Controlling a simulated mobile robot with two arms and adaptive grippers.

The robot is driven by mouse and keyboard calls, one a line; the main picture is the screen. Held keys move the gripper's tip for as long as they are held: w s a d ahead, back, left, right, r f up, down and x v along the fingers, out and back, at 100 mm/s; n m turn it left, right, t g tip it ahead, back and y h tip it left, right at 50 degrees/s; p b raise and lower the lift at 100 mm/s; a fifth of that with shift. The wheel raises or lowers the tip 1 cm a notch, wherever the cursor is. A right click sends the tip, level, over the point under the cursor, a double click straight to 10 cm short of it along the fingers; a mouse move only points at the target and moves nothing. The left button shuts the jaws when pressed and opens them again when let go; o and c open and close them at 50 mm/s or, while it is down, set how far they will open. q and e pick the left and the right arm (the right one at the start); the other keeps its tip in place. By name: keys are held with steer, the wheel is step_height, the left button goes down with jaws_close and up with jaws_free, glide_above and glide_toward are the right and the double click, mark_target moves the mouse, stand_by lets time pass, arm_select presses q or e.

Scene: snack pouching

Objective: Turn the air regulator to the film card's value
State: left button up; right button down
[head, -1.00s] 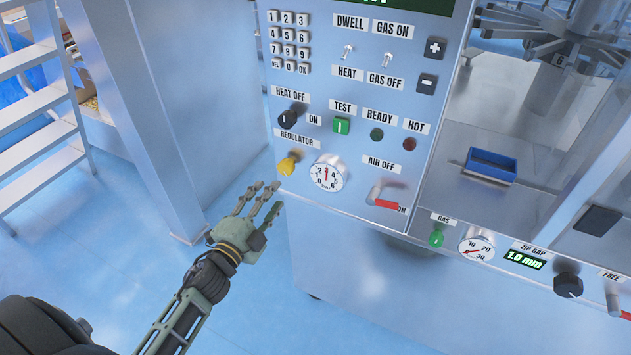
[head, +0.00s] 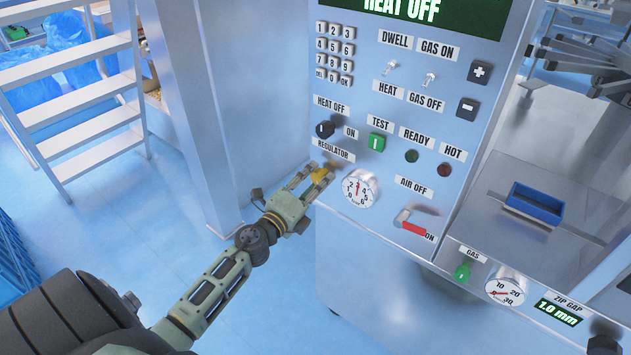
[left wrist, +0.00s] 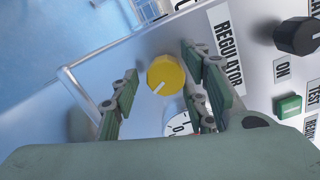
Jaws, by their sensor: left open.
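The yellow regulator knob (head: 322,173) is on the lower left of the machine's panel, under the REGULATOR label (head: 333,150). In the left wrist view the knob (left wrist: 165,75) shows a white pointer line. My left gripper (head: 308,178) is open, with its fingers at the knob in the head view. In the left wrist view its fingers (left wrist: 160,95) stand on either side of the knob, with gaps visible. The pressure gauge (head: 360,188) is right of the knob; its red needle points roughly up, near 3. The gauge is partly hidden in the wrist view. No film card is recognisable. My right gripper is not in view.
The red-handled air lever (head: 412,226) sits right of the gauge, between AIR OFF and ON labels. The HEAT knob (head: 325,129) and green TEST button (head: 376,143) are above. A blue tray (head: 535,203) lies at right. Open floor is at left.

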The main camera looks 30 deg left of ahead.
arm_select(q)
steer(key=shift+w, duration=0.1)
steer(key=shift+c, duration=0.4)
steer(key=c, duration=0.9)
steer(key=shift+f+n, duration=0.2)
steer(key=shift+n, duration=0.1)
steer(key=shift+c, duration=0.4)
steer(key=o, duration=1)
steer(key=shift+o, duration=0.3)
steer(key=shift+r, duration=0.1)
steer(key=s, duration=1.2)
